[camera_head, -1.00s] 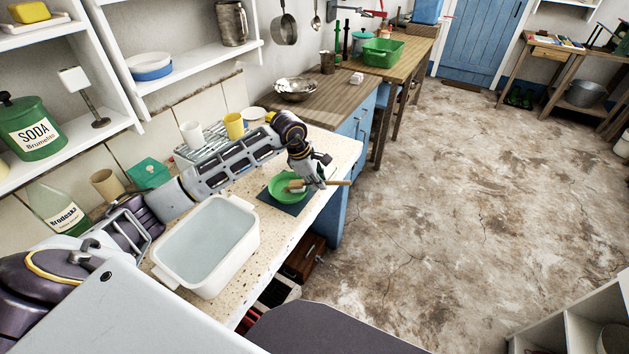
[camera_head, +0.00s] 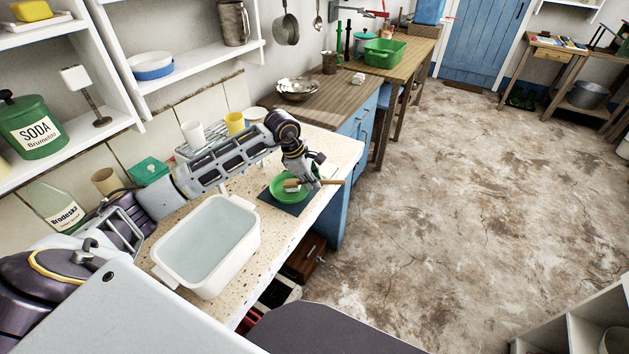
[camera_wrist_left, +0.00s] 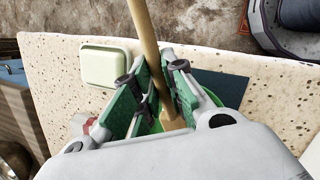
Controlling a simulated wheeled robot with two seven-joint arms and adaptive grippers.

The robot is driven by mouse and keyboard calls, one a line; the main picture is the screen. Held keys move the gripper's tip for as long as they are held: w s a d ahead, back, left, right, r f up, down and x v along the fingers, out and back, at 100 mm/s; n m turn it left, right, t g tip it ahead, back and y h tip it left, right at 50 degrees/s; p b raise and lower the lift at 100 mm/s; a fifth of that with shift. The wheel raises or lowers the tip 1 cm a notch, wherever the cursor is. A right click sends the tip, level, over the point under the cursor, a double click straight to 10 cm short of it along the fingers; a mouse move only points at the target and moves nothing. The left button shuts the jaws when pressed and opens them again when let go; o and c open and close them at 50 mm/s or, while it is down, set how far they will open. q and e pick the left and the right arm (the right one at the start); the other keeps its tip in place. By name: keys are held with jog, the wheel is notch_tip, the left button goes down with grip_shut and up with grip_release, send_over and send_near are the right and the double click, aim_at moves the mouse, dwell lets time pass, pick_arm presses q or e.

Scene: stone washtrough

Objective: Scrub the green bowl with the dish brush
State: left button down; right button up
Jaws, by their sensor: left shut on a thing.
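The green bowl (camera_head: 281,193) sits on a dark mat (camera_head: 291,209) near the front edge of the speckled counter. My left gripper (camera_head: 308,185) is over the bowl, shut on the dish brush (camera_head: 331,182). The brush's wooden handle points right past the counter edge, and its pale head (camera_head: 291,185) is over or in the bowl; I cannot tell whether the bristles touch it. In the left wrist view the wooden handle (camera_wrist_left: 147,50) runs between the green-padded fingers (camera_wrist_left: 156,88), and the bowl is mostly hidden behind them. My right gripper is not in view.
A white basin of water (camera_head: 210,245) stands on the counter to the left. A dish rack (camera_head: 205,143) with a white cup (camera_head: 193,134) and a yellow cup (camera_head: 234,123) is behind my left arm. A pale green dish (camera_wrist_left: 105,64) shows in the left wrist view.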

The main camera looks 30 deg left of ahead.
pick_arm(q)
jog(key=shift+a, duration=0.15)
jog(key=shift+s+a+f+b, duration=0.1)
jog(key=shift+s+a+b, duration=0.2)
jog(key=shift+a, duration=0.5)
jog(key=shift+d, duration=0.15)
dwell(0.3)
jog(key=shift+w+d, duration=0.3)
jog(key=shift+d, duration=0.5)
jog(key=shift+d, duration=0.1)
jog(key=shift+w+d, duration=0.25)
jog(key=shift+d, duration=0.65)
